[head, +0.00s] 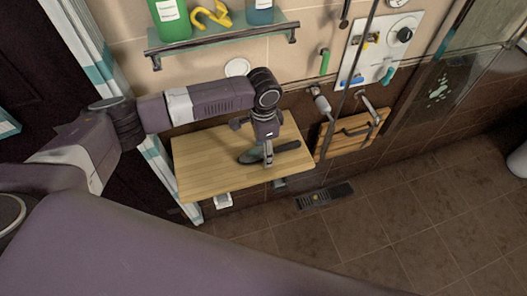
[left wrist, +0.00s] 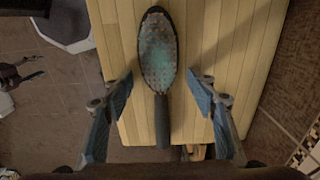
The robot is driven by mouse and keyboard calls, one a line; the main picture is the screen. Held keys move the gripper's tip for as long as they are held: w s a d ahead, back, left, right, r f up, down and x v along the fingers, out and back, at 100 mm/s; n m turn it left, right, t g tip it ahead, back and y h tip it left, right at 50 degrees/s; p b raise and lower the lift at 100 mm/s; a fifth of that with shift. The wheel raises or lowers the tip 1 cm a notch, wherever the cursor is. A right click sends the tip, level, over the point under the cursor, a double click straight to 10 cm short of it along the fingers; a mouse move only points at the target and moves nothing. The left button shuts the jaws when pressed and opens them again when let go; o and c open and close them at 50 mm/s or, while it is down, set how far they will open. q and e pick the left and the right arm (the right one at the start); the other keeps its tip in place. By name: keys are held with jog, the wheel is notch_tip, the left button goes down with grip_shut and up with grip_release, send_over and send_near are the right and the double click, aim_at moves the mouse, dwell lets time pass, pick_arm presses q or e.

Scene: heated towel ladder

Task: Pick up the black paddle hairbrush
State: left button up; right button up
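The black paddle hairbrush (head: 286,147) lies on the wooden shelf board, its handle toward the right in the head view. In the left wrist view the hairbrush (left wrist: 158,50) shows its oval, bristled, greenish face, with the dark handle pointing down the picture. My left gripper (head: 267,155) is above the brush, pointing down. In the left wrist view its two fingers are wide apart, one on each side of the brush, with clear gaps and nothing held. A small dark shape at the left edge of that view may be my right gripper (left wrist: 22,75); its finger state is unclear.
The wooden board (head: 205,172) is otherwise bare. A glass shelf (head: 225,38) with a green bottle (head: 170,20) and a yellow item (head: 211,14) is above it. A dark slotted panel (head: 325,195) is at the floor.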

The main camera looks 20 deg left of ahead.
pick_arm(q)
jog(key=c, duration=1.1)
jog(key=shift+c, duration=0.3)
